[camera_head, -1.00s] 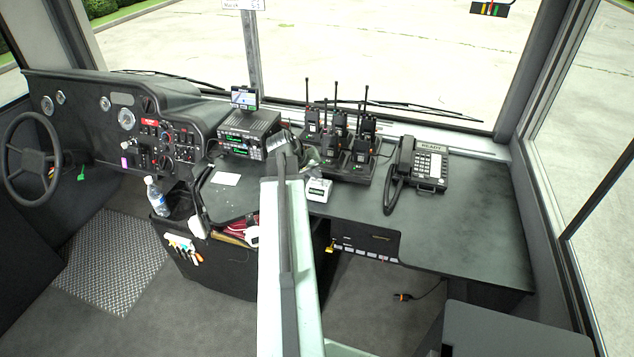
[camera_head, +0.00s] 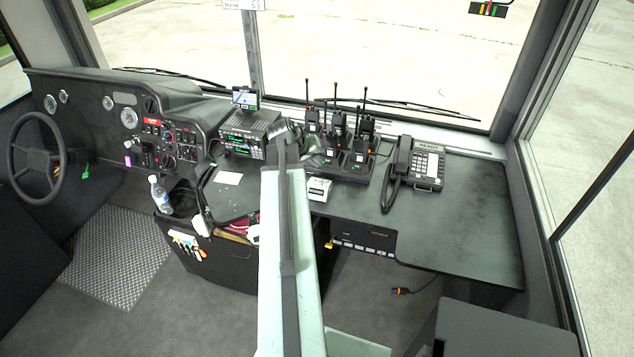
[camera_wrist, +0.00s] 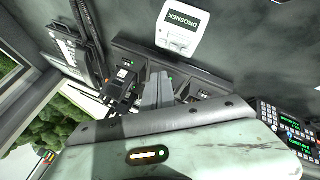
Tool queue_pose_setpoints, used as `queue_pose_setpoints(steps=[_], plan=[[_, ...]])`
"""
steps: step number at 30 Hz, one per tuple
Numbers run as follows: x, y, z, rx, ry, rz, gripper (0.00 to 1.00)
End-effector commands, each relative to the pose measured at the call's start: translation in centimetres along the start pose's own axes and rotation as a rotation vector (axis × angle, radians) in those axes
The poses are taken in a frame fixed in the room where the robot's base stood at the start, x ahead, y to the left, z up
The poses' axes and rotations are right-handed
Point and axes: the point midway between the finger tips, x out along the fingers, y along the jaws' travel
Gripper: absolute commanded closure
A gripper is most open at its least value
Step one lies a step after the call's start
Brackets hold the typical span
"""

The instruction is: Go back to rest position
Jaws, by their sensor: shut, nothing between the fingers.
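My gripper (camera_wrist: 160,80) shows in the wrist view as two grey fingers close together, with nothing between them. It is above the desk, over the charger with the handheld radios (camera_head: 341,160). In the head view my pale green arm reaches up the middle of the picture to the desk. Its far end is in front of the radio charger's left side, and the fingers are hard to make out there. I cannot tell from these views how far the fingers are above the radios.
A desk phone (camera_head: 428,166) stands right of the radios. A small white device (camera_head: 319,188) is in front of them, and a radio unit with a screen (camera_head: 248,133) is at left. A bottle (camera_head: 160,195) stands further left. The desk's right part (camera_head: 465,230) is clear.

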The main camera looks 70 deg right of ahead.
Motion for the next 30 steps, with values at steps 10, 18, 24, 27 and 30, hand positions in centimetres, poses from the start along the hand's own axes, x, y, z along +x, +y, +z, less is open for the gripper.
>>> queue_pose_setpoints(steps=[10,18,24,27,30], plan=[[0.0,0.0,0.0,0.000,0.000,0.000,1.00],[-5.2,-11.6,-2.8,-0.151,0.086,-0.072,1.00],[-14.0,-27.1,-1.9,-0.346,0.187,-0.194,1.00],[-18.7,-34.1,0.7,-0.440,0.211,-0.267,1.00],[-23.4,-40.5,4.6,-0.537,0.221,-0.342,1.00]])
